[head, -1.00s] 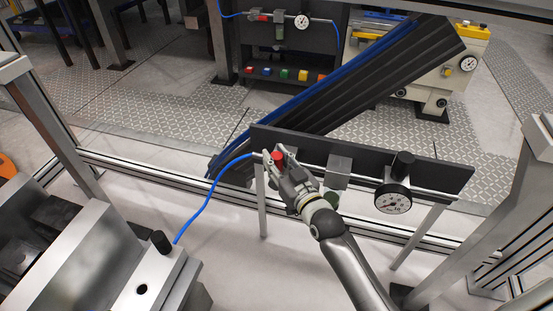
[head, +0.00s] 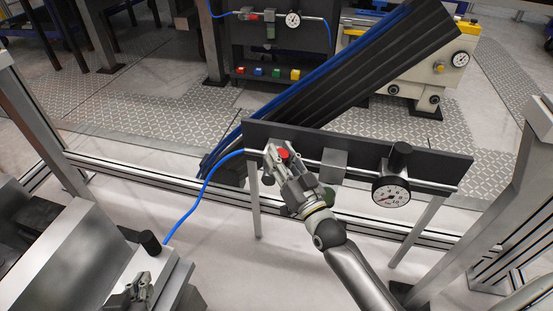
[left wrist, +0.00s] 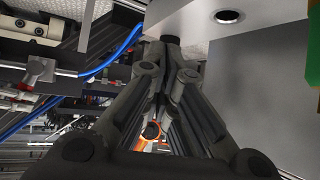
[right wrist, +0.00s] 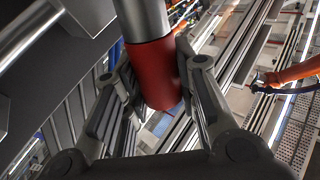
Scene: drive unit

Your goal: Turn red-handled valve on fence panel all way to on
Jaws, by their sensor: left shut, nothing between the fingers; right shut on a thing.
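The red valve handle (head: 283,154) is on the left part of the dark fence panel (head: 440,168), on the pipe near the blue hose. My right gripper (head: 284,162) is shut on it. In the right wrist view the red cylindrical handle (right wrist: 155,75) sits between the fingers of the right gripper (right wrist: 155,80), below a grey metal part. My left gripper (head: 133,292) is low at the left, by the metal block, shut and empty. In the left wrist view the left gripper's (left wrist: 169,42) fingertips are together. The valve body is mostly hidden behind my right gripper.
A pressure gauge (head: 390,190) and a grey block (head: 333,166) are on the panel right of the valve. A blue hose (head: 203,191) runs from the pipe to the lower left. A metal machine block (head: 140,275) with a black knob (head: 150,243) stands at lower left.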

